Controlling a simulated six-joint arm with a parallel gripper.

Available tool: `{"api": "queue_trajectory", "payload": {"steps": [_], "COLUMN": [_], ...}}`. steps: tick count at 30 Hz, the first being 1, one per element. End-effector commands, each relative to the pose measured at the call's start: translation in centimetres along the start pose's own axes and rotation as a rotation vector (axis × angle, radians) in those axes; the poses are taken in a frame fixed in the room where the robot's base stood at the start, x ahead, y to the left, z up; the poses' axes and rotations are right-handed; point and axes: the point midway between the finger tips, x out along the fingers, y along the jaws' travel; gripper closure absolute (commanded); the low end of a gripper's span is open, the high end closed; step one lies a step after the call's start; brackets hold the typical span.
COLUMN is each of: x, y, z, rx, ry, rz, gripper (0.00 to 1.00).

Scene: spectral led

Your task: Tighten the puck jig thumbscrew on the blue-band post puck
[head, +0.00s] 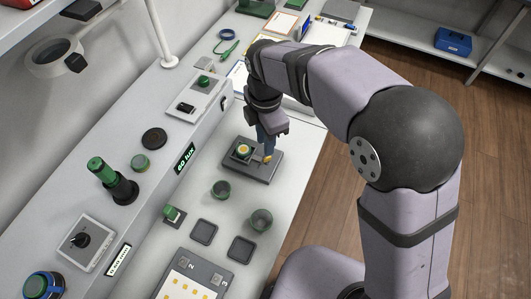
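The puck jig (260,174) is a dark grey plate on the light bench, near the middle of the head view. A small puck with a greenish rim and a yellow top (243,151) sits on its left part. I cannot make out a blue band on it. A small yellow, brass-like piece (267,159), which looks like the thumbscrew, shows at the jig's right part. My gripper (267,153) points down over that piece, its fingertips at or just above it. At this size I cannot tell whether the fingers grip it or stand apart.
Green-rimmed round cups (221,189) and dark square pads (241,249) lie in front of the jig. A numbered grey tray (190,278) is nearer. A raised ledge on the left carries a green-topped post (101,171) and a knob box (86,241).

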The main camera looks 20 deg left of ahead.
Motion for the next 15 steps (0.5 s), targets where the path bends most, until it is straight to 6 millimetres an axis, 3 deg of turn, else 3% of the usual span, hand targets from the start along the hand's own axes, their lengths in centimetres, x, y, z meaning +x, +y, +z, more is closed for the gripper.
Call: {"api": "queue_trajectory", "payload": {"steps": [15], "x": [5.8], "y": [-0.1], "z": [0.0], "rx": [0.002], "ry": [0.0], "rz": [-0.004], "gripper": [0.77]}}
